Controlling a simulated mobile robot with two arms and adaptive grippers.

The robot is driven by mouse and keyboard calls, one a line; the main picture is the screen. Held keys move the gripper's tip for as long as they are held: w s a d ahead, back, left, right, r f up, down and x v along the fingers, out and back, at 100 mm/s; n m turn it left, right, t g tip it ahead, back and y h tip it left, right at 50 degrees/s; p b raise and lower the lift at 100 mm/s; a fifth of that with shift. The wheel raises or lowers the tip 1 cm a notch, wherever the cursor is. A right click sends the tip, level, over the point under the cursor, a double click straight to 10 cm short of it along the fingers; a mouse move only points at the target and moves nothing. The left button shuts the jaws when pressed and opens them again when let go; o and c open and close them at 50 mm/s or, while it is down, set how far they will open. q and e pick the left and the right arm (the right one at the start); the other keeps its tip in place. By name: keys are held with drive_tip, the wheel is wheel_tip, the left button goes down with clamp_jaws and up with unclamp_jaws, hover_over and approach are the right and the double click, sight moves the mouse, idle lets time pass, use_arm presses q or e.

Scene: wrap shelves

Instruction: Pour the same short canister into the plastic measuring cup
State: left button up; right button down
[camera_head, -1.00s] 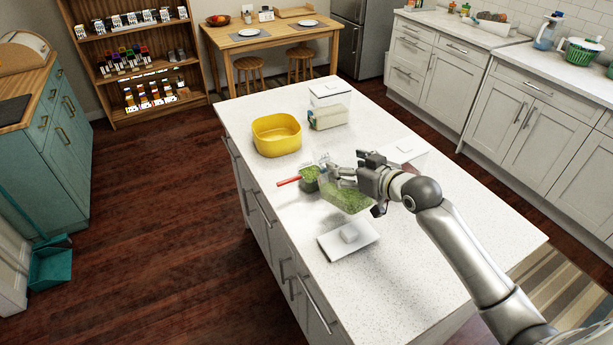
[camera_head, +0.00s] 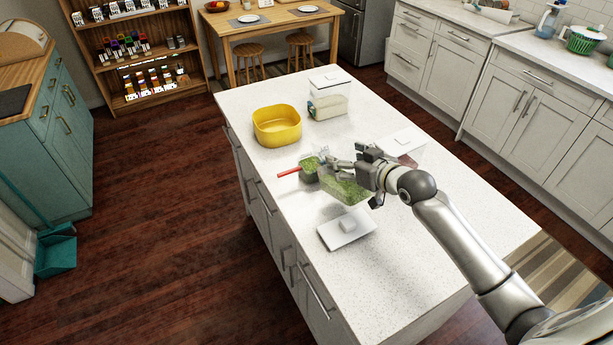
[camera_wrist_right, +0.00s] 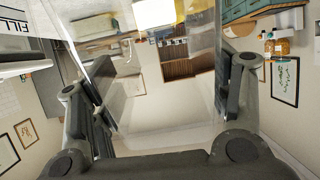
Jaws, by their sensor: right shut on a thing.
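My right gripper (camera_head: 367,172) is shut on a clear short canister (camera_head: 342,187) holding green bits. The canister is tilted over the island, its mouth side toward the measuring cup. The clear plastic measuring cup (camera_head: 309,169) with a red handle (camera_head: 289,172) stands on the counter just left of the canister, with green bits inside. The canister overlaps the cup's right side, so I cannot tell whether they touch. In the right wrist view, the canister's clear walls (camera_wrist_right: 205,75) lie between the fingers. My left gripper is not in view.
A white lid (camera_head: 347,229) lies on the island (camera_head: 400,270) in front of the canister. A yellow bowl (camera_head: 277,125) stands behind the cup. The island's front is clear.

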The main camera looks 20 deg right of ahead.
sight(356, 154)
drive_tip(key=r+p, duration=0.1)
drive_tip(key=r, duration=0.1)
drive_tip(key=r+t+p, duration=0.1)
drive_tip(key=shift+s+d+p, duration=0.1)
drive_tip(key=shift+s+p, duration=0.2)
drive_tip(key=shift+p, duration=0.05)
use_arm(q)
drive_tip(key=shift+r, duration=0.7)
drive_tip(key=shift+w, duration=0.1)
use_arm(e)
drive_tip(key=shift+f, duration=0.1)
